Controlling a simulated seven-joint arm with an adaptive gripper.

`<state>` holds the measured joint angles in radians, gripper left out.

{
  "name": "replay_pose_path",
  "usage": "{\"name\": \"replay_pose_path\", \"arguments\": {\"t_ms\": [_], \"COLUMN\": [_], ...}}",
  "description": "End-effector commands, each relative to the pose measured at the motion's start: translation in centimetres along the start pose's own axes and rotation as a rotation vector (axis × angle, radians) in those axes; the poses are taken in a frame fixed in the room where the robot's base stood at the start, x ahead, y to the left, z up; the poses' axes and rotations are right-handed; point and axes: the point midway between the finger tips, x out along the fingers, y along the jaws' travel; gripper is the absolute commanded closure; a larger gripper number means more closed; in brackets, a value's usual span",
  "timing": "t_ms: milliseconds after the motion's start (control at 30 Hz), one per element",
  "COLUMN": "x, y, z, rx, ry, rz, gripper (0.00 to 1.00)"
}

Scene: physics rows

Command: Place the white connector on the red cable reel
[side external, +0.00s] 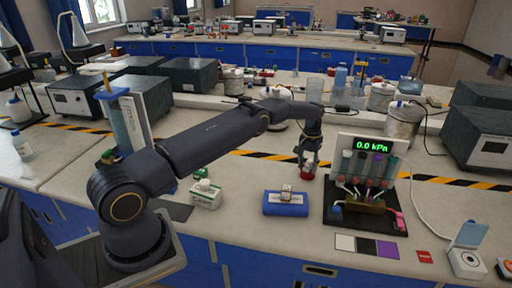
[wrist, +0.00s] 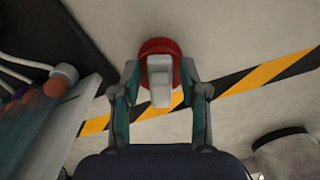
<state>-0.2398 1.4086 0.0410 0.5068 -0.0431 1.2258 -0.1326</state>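The red cable reel (wrist: 145,47) is a round red piece on the bench, at the top middle of the wrist view. It shows as a small red patch (side external: 308,174) below my gripper in the side view. The white connector (wrist: 160,80) is a pale block in front of the reel and overlapping it in the wrist view; whether it touches the reel is hard to tell. My gripper (wrist: 161,75) points down, with one finger on each side of the white block. Narrow gaps show between block and fingers. In the side view my gripper (side external: 310,150) hides the connector.
A pressure display stand (side external: 366,160) with tubes stands close to the right of my gripper. A blue box (side external: 285,208) with a small pale block on top sits in front. A white-and-green box (side external: 206,195) lies left. Metal cans (side external: 403,125) stand behind right.

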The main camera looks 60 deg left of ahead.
Motion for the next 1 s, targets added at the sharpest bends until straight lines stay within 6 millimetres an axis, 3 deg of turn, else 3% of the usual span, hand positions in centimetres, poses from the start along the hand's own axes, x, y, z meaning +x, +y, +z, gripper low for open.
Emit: {"name": "replay_pose_path", "arguments": {"t_ms": [300,433,800,1000], "x": [-0.1,-1.0,-8.8,-11.7], "y": [0.0,0.0,0.0,0.0], "z": [0.0,-0.1,-0.1,0.0], "rx": [0.0,0.0,0.001,0.001], "ry": [0.0,0.001,0.003,0.001], "rz": [0.0,0.0,0.0,0.0], "gripper": [0.49,0.49,0.49,0.49]}}
